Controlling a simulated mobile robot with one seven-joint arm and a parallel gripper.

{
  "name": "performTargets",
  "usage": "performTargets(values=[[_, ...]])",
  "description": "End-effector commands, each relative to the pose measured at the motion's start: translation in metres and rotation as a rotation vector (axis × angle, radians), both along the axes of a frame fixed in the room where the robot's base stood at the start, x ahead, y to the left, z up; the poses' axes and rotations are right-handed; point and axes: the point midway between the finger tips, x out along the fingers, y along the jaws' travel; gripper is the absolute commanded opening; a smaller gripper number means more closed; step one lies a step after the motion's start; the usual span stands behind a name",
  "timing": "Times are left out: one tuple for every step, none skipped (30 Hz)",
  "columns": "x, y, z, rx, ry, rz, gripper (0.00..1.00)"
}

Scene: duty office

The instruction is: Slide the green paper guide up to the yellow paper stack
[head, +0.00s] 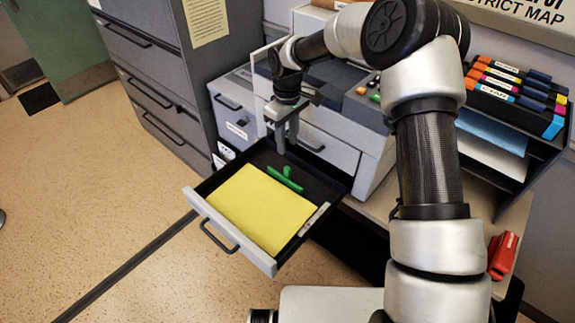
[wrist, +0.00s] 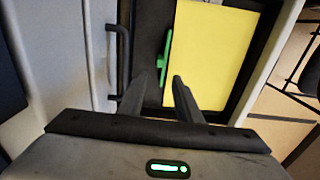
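The yellow paper stack (head: 258,207) lies flat in the open drawer and fills most of its front part. The green paper guide (head: 285,179) is a low bar with a raised tab, close behind the stack's back edge. In the wrist view the guide (wrist: 165,58) lies just left of the yellow stack (wrist: 212,50); whether they touch is hard to tell. My gripper (head: 287,140) points down above the back of the drawer. In the wrist view my gripper's (wrist: 158,85) two fingers are apart with nothing between them, and the guide shows beyond their tips.
The drawer (head: 236,238) is pulled out from a grey machine (head: 333,152), with dark bare floor behind the guide. A grey filing cabinet (head: 150,80) stands left.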

Motion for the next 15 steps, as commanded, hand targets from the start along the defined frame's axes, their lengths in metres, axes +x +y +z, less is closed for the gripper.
performTargets(values=[[-0.001,0.0,-0.013,0.0,0.004,0.001,0.31],[-0.001,0.0,-0.02,-0.001,0.004,0.001,0.31],[-0.001,0.0,-0.029,0.0,0.004,0.002,0.31],[-0.001,0.0,-0.035,0.0,0.003,0.001,0.31],[-0.001,0.0,-0.042,-0.001,0.004,0.001,0.31],[-0.001,0.0,-0.05,0.0,0.003,0.001,0.31],[-0.001,0.0,-0.057,0.0,0.003,0.002,0.31],[-0.001,0.0,-0.063,-0.001,0.003,0.002,0.31],[-0.001,0.0,-0.07,0.0,0.003,0.001,0.31],[-0.001,0.0,-0.076,0.0,0.003,0.001,0.31],[-0.001,0.0,-0.08,-0.001,0.002,0.002,0.31],[-0.001,0.0,-0.086,-0.001,0.002,0.001,0.31],[-0.001,0.0,-0.09,-0.001,0.002,0.001,0.31],[0.0,0.0,-0.094,0.0,0.001,0.001,0.31],[0.0,0.0,-0.098,0.0,0.0,0.001,0.31]])
